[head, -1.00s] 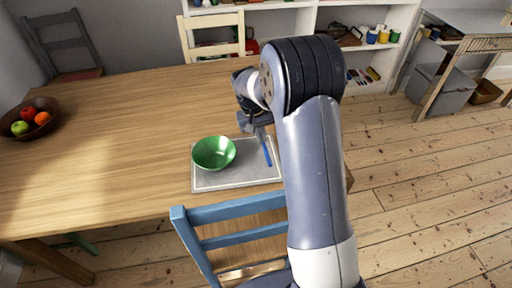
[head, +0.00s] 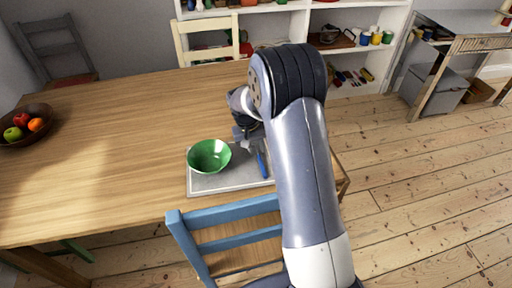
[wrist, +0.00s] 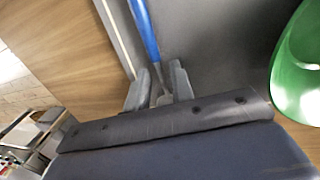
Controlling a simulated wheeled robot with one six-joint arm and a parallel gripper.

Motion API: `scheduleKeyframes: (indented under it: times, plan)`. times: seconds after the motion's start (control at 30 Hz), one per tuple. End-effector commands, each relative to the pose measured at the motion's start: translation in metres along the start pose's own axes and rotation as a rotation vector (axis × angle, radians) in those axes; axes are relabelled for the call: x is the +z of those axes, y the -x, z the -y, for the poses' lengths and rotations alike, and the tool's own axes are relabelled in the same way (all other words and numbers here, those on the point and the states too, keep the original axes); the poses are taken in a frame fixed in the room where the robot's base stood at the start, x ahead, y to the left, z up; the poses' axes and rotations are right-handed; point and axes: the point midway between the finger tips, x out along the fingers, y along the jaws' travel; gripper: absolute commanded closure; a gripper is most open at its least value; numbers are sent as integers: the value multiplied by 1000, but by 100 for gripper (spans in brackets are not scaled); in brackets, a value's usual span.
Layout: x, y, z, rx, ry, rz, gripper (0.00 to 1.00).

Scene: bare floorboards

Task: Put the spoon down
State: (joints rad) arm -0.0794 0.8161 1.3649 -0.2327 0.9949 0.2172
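The spoon has a blue handle (wrist: 147,32) and a grey metal end (wrist: 159,86). In the head view its blue handle (head: 262,164) shows at the right part of the grey tray (head: 228,184), beside the green bowl (head: 222,159). My gripper (wrist: 160,70) is low over the tray, its two fingers apart on either side of the spoon's metal end, with gaps visible. It also shows in the head view (head: 252,147). The spoon appears to lie on the tray; contact is hard to confirm. The far end of its metal part is hidden by my gripper.
The green bowl also shows at the right of the wrist view (wrist: 298,70). A blue chair (head: 235,208) stands at the table's near edge. A fruit bowl (head: 40,112) is far left. The wooden table (head: 110,130) is clear between the bowls.

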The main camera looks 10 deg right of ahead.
Motion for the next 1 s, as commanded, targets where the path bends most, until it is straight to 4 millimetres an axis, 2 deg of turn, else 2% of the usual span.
scheduleKeyframes:
  times: [0.37, 0.47, 0.8, 1.0]
  plan:
    - [0, 6, -1, 0, 0, -2, 74]
    - [-1, 20, -1, 0, 0, -5, 74]
    - [-1, 91, 0, -1, 0, -5, 74]
    - [0, 117, 0, 0, 0, -1, 74]
